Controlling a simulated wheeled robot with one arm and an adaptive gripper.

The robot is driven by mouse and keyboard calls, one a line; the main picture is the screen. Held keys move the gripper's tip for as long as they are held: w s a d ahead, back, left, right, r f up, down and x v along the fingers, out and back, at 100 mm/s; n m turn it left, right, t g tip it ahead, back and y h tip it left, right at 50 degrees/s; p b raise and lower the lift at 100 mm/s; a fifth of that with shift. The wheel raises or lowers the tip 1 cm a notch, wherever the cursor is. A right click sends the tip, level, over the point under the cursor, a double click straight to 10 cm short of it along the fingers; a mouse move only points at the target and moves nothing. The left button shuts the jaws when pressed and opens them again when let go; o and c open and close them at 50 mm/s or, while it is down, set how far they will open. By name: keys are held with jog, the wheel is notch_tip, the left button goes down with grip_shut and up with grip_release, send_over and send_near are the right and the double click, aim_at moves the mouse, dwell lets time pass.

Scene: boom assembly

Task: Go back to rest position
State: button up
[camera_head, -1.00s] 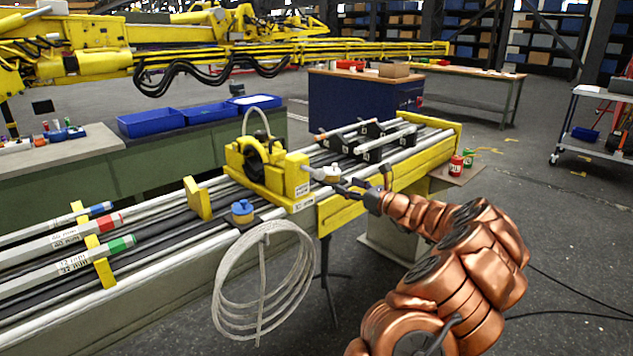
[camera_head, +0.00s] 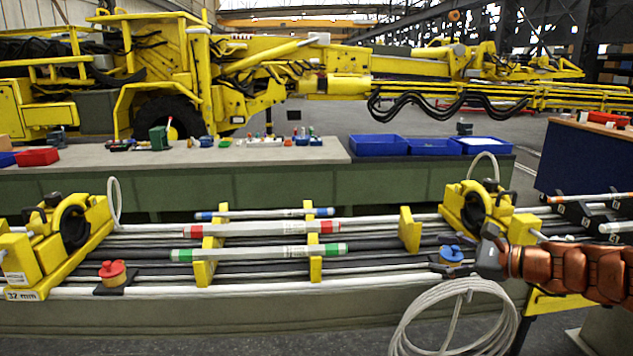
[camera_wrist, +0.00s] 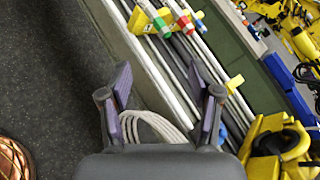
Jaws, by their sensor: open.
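My gripper (camera_head: 490,255) is at the right end of the bench in the head view, just right of the blue-capped part (camera_head: 452,254) and in front of the right yellow clamp unit (camera_head: 480,205). My copper-coloured arm comes in from the right edge. In the wrist view my gripper (camera_wrist: 165,95) has its two fingers spread wide apart with nothing held between them. The coiled pale hose (camera_wrist: 155,128) shows below and beyond the fingers.
The left yellow clamp unit (camera_head: 75,230), a red-capped part (camera_head: 112,272) and rods with blue, red and green ends (camera_head: 260,252) sit on the bench. The pale hose coil (camera_head: 455,318) hangs at its front. Dark floor (camera_wrist: 45,80) is open at left in the wrist view.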

jog(key=s+a+f+n+g+h, duration=0.1)
jog(key=s+a+f+n+g, duration=0.25)
jog(key=s+a+n, duration=0.4)
jog(key=s+a+f+n+g+h, duration=0.15)
jog(key=s+a+n+g, duration=0.3)
jog(key=s+a, duration=0.65)
jog(key=s+d+f+n+g+h+p, duration=0.1)
jog(key=s+d+f+n+g+h, duration=0.1)
jog(key=s, duration=0.8)
jog(key=s+d+f+n+g+h, duration=0.2)
jog(key=s+d+f+n+h, duration=0.2)
jog(key=s, duration=0.6)
jog(key=shift+s+d+n+h+p, duration=0.25)
jog(key=shift+d+n+h+p, duration=0.15)
jog(key=shift+d+n+h, duration=0.55)
jog(key=shift+a, duration=0.1)
